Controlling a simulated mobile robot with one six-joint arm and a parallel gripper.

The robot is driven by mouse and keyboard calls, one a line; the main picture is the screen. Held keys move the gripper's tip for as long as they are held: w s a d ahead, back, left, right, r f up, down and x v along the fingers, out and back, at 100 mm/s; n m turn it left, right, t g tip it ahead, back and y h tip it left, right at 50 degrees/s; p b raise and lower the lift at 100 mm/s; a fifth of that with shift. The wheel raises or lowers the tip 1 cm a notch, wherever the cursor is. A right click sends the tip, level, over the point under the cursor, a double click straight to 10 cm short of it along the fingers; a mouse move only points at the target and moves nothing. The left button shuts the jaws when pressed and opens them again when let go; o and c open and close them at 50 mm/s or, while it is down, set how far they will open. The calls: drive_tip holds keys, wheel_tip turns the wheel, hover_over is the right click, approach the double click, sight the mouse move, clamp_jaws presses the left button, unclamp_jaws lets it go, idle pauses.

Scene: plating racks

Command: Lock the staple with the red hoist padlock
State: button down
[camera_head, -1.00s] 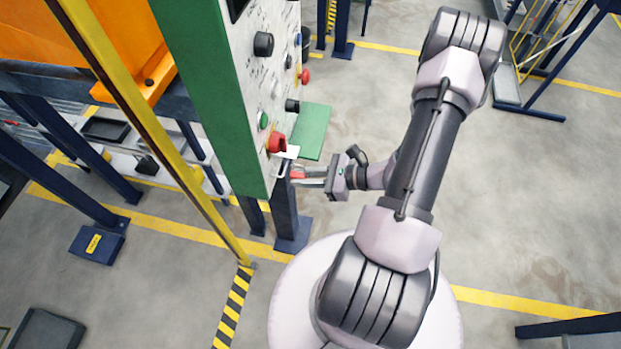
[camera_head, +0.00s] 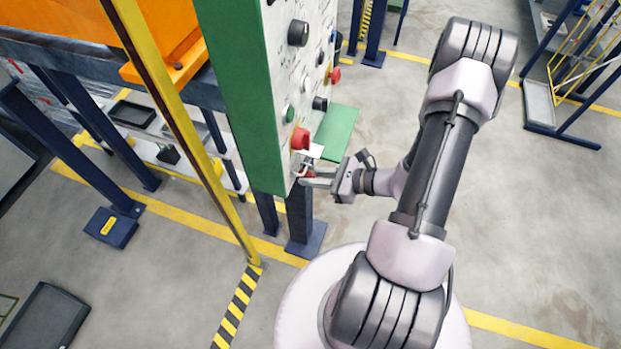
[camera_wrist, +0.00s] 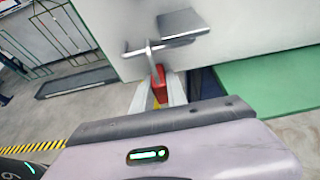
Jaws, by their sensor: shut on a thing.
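My gripper (camera_head: 322,181) is shut on the red padlock (camera_wrist: 158,78), at the lower edge of the control panel. In the wrist view the padlock's red body sits between the two pale fingers (camera_wrist: 158,92), with a grey shackle rising from it. The shackle top meets or overlaps a thin metal staple (camera_wrist: 172,41) on the panel face. I cannot tell whether the shackle is through the staple or only in front of it. In the head view the padlock shows as a small red patch (camera_head: 308,174), partly hidden by the fingers.
The green-edged panel (camera_head: 243,110) carries a red switch (camera_head: 299,138), a green button (camera_head: 289,114) and black knobs. A grey plate (camera_wrist: 182,22) juts out above the staple. A green shelf (camera_head: 338,130) lies behind. A yellow post (camera_head: 180,120) stands left.

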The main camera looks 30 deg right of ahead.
drive_tip(key=shift+w+d, duration=0.95)
drive_tip(key=shift+d, duration=0.25)
drive_tip(key=c, duration=2.1)
unclamp_jaws()
clamp_jaws()
drive_tip(key=shift+r+p, duration=0.75)
drive_tip(key=shift+r, duration=0.55)
drive_tip(key=shift+f+b, duration=0.4)
drive_tip(key=o, duration=0.8)
unclamp_jaws()
drive_tip(key=shift+o, duration=0.2)
